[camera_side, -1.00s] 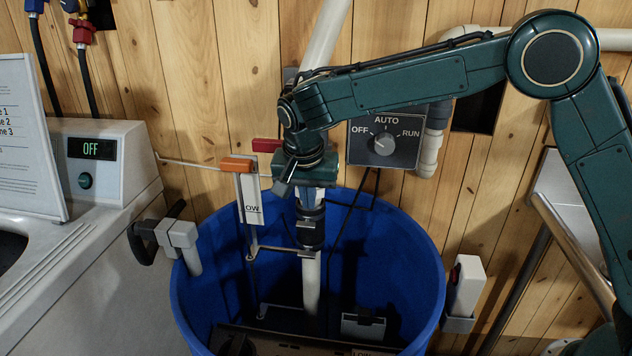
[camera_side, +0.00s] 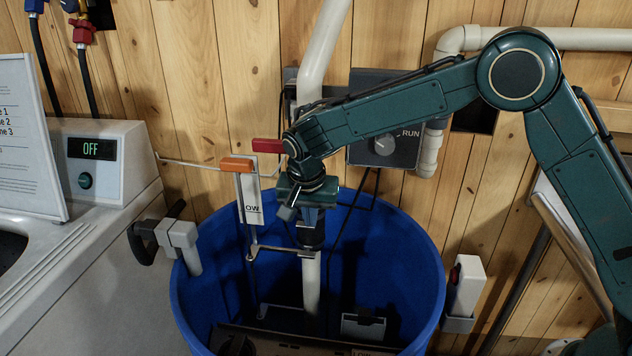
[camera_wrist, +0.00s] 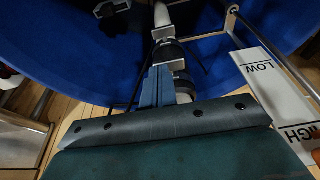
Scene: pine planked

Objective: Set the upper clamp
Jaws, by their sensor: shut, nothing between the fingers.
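A black coupling (camera_side: 312,238) joins the upright white pipe (camera_side: 311,275) inside the blue tub (camera_side: 405,235). In the wrist view, a metallic clamp band (camera_wrist: 163,33) circles the pipe at the coupling's far end. Another band (camera_wrist: 181,66) lies close beside my fingers and seems to be the upper clamp; my gripper hides part of it. My gripper (camera_side: 310,218) points down at the coupling's top. In the wrist view, its blue-grey fingers (camera_wrist: 157,70) are together and empty, beside the coupling. I cannot tell whether they touch it.
An orange-topped float bracket with a LOW label (camera_side: 251,200) stands left of the coupling. A red lever (camera_side: 268,145) is behind it. A control box (camera_side: 384,150) is on the plank wall. A grey handle (camera_side: 178,235) and a white switch box (camera_side: 466,285) flank the tub.

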